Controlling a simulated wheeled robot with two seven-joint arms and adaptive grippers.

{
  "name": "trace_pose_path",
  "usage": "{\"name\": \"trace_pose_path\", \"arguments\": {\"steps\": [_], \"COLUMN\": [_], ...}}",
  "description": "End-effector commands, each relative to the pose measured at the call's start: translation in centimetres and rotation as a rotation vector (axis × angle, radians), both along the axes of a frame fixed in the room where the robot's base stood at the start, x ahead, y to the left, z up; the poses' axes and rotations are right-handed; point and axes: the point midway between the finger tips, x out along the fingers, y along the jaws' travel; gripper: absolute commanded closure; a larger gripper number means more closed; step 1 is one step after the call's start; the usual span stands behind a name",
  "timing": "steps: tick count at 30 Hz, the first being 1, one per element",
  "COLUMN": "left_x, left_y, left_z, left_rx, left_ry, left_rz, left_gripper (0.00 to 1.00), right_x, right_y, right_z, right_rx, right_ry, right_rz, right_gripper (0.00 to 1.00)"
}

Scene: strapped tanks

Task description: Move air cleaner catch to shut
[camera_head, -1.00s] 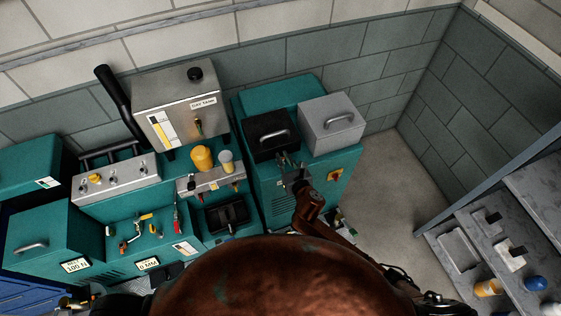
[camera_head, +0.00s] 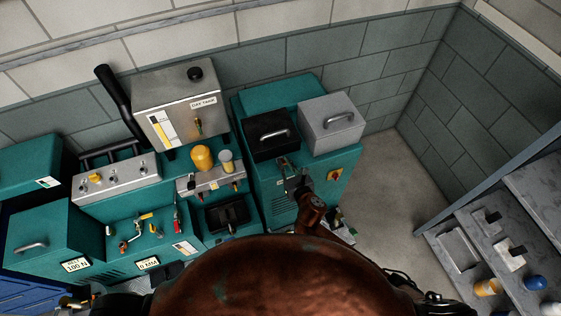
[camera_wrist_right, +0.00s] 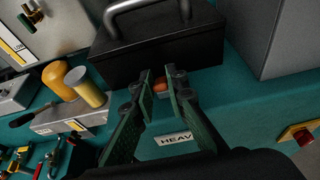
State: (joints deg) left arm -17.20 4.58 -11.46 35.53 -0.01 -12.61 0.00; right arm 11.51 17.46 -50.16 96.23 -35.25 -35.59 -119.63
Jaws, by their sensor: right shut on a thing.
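The black box with a grey handle (camera_head: 272,134), which looks like the air cleaner, sits on top of the teal cabinet (camera_head: 268,186). It also shows in the right wrist view (camera_wrist_right: 150,42). A small orange-tipped catch (camera_wrist_right: 164,86) is at the lower front edge of the black box. My right gripper (camera_head: 285,166) is at that edge. In the right wrist view the dark green fingers (camera_wrist_right: 160,78) are close together around the catch and partly hide it. The catch's exact angle is hard to tell. My left gripper is not in view.
A grey box with a handle (camera_head: 331,122) stands right of the black box. A yellow-orange cylinder and a paler cup (camera_head: 202,158) stand to the left, below the steel day tank (camera_head: 178,105). A red knob on a yellow plate (camera_head: 335,174) is on the cabinet's right.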

Motion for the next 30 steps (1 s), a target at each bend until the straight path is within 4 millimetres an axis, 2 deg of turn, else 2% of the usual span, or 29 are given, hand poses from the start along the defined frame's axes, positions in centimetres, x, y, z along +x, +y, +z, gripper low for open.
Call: {"name": "trace_pose_path", "arguments": {"steps": [12,24,30], "left_x": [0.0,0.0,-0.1], "left_y": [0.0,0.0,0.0], "left_z": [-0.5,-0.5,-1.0], "left_rx": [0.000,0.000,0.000], "left_ry": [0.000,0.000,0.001], "left_rz": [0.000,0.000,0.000], "left_gripper": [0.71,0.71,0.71], "right_x": [-0.9,-1.0,-1.3], "right_y": [-0.5,-0.5,-0.6], "right_z": [-1.7,-1.8,-2.8], "right_rx": [-0.004,-0.002,-0.003], "right_ry": [0.007,0.006,0.007], "right_rz": [-0.002,-0.002,-0.002], "right_gripper": [1.00,1.00,1.00]}}
